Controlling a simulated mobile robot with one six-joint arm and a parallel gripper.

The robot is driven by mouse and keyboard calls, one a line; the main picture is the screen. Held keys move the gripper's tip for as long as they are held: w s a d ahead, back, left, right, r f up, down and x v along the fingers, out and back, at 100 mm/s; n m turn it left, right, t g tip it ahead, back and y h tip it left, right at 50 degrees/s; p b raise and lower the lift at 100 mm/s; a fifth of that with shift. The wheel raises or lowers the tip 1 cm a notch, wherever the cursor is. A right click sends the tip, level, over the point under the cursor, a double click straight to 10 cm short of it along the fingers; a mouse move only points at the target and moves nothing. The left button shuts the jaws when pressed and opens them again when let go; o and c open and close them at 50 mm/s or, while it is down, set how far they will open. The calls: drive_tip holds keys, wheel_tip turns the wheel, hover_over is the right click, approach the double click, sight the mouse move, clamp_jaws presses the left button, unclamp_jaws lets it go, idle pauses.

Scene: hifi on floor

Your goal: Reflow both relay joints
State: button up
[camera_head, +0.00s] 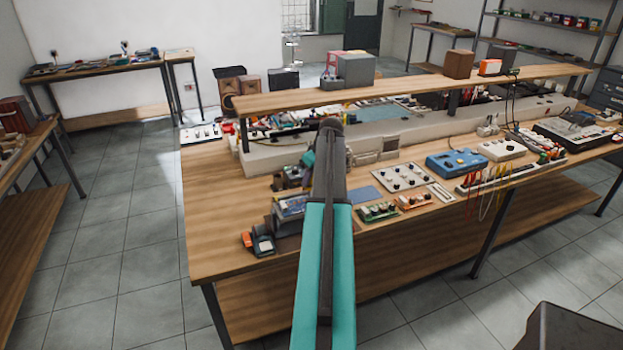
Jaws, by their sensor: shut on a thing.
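My arm, teal and black, reaches up the middle of the picture and hides part of the bench behind it. A small teal part, probably also of my arm, shows left of its far end. My gripper cannot be made out; it seems hidden behind the arm. A small green board (380,212) and an orange board (413,201) lie near the bench's front edge, right of my arm. I cannot tell which board carries the relay joints. A grey-blue boxy unit (288,211) stands left of my arm. A soldering iron cannot be made out.
The wooden bench (213,212) has bare room at its left end. A black-and-orange device (261,241) sits near the front edge. A white panel with knobs (402,177), a blue instrument (456,162) and cables (490,185) lie right. A raised shelf (420,88) runs along the back.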

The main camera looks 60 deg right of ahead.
drive_tip(key=shift+f+b, duration=0.35)
drive_tip(key=shift+f, duration=0.2)
idle(4.0)
drive_tip(key=shift+r, duration=0.1)
drive_tip(key=shift+r+p, duration=0.9)
drive_tip(key=shift+r, duration=1.4)
drive_tip(key=shift+f, duration=0.1)
drive_tip(key=shift+s+d+f+b, duration=0.2)
drive_tip(key=shift+d+f+b, duration=0.15)
drive_tip(key=shift+f, duration=0.25)
drive_tip(key=shift+s+d+f+b, duration=0.25)
drive_tip(key=shift+f+b, duration=0.05)
drive_tip(key=shift+f, duration=0.25)
drive_tip(key=shift+s+d+f+b, duration=0.2)
drive_tip(key=shift+d+f+b, duration=0.15)
drive_tip(key=shift+f, duration=0.25)
